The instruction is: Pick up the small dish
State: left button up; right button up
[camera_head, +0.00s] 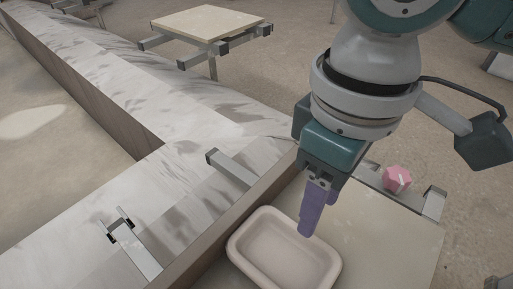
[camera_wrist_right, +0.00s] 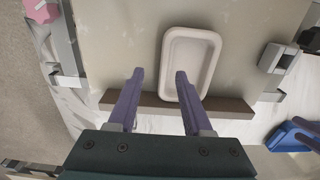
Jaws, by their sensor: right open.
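The small dish (camera_head: 284,250) is a pale, rounded rectangular dish with a raised rim. It looks empty and lies on a beige board (camera_head: 395,235). It also shows in the right wrist view (camera_wrist_right: 191,62), right of centre. My right gripper (camera_head: 307,230) has purple fingers pointing down near the dish's upper right rim. In the right wrist view the gripper (camera_wrist_right: 159,74) is open with nothing between its fingers. One finger overlaps the dish there and the other is left of it. I cannot tell the height above the dish. My left gripper is not in view.
A brown wooden strip (camera_head: 225,220) runs along the board beside the dish. A pink faceted object (camera_head: 397,179) sits at the board's far edge, near metal brackets. Another board on a frame (camera_head: 207,23) stands farther back. A blue object (camera_wrist_right: 292,136) is at the wrist view's right.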

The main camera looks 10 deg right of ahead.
aim_at(282, 257)
pick_arm(q)
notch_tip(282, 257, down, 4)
jog(key=b, duration=0.3)
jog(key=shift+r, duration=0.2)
pick_arm(e)
jog(key=f, duration=0.3)
jog(key=a+f, duration=0.1)
jog(key=f, duration=0.1)
jog(key=shift+f, duration=0.2)
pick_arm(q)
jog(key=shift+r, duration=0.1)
pick_arm(e)
jog(key=shift+r, duration=0.1)
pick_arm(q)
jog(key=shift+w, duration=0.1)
pick_arm(e)
grip_shut()
